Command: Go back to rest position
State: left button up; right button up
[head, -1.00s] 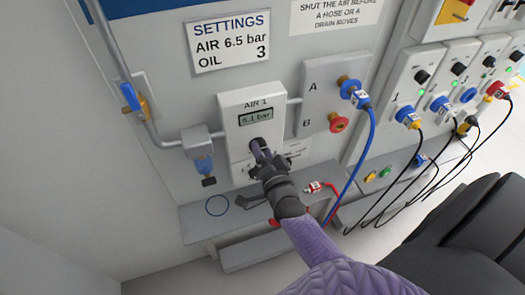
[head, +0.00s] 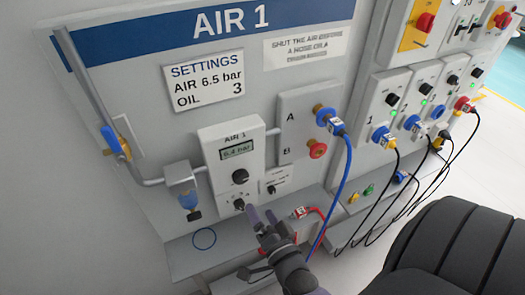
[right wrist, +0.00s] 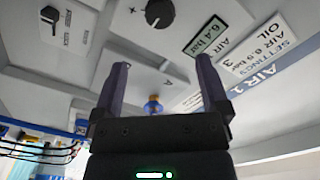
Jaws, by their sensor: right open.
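My right gripper (head: 262,217) is open and empty. In the head view it is in front of the lower part of the AIR 1 regulator box (head: 228,160), below its black knob (head: 240,177). In the right wrist view its two fingers (right wrist: 160,88) stand apart with nothing between them. The knob (right wrist: 159,13) shows beyond the fingers at the top, apart from them. The box's display (head: 236,152) reads about 6.4 bar, also in the right wrist view (right wrist: 205,36). My left gripper is not in view.
A blue hose (head: 346,185) hangs from port A. Black cables (head: 405,205) hang from the right panel. A dark rounded object (head: 460,245) fills the lower right.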

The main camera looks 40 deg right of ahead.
jog(key=shift+s, duration=0.1)
dwell(0.3)
jog(key=s+a+f+n+g+y+b, duration=0.2)
jog(key=s+f+n+g, duration=0.1)
jog(key=f, duration=0.5)
jog(key=s+a+f+n+g+y+b, duration=0.1)
jog(key=s+a+f+n+g+b, duration=0.15)
jog(key=f, duration=0.55)
jog(key=s+a+f+n+g+y+b, duration=0.1)
jog(key=s+f+n+g+y+b, duration=0.15)
jog(key=f, duration=0.55)
jog(key=s+f+n+g+b, duration=0.2)
jog(key=s+f, duration=0.4)
jog(key=s, duration=0.4)
jog(key=s+d+f+n+g+h+b, duration=0.1)
jog(key=s+f+n+g, duration=0.4)
jog(key=s, duration=0.5)
notch_tip(320, 180, down, 2)
jog(key=shift+f+n+g+b, duration=0.15)
jog(key=shift+n+g+b, duration=0.25)
jog(key=shift+g, duration=0.5)
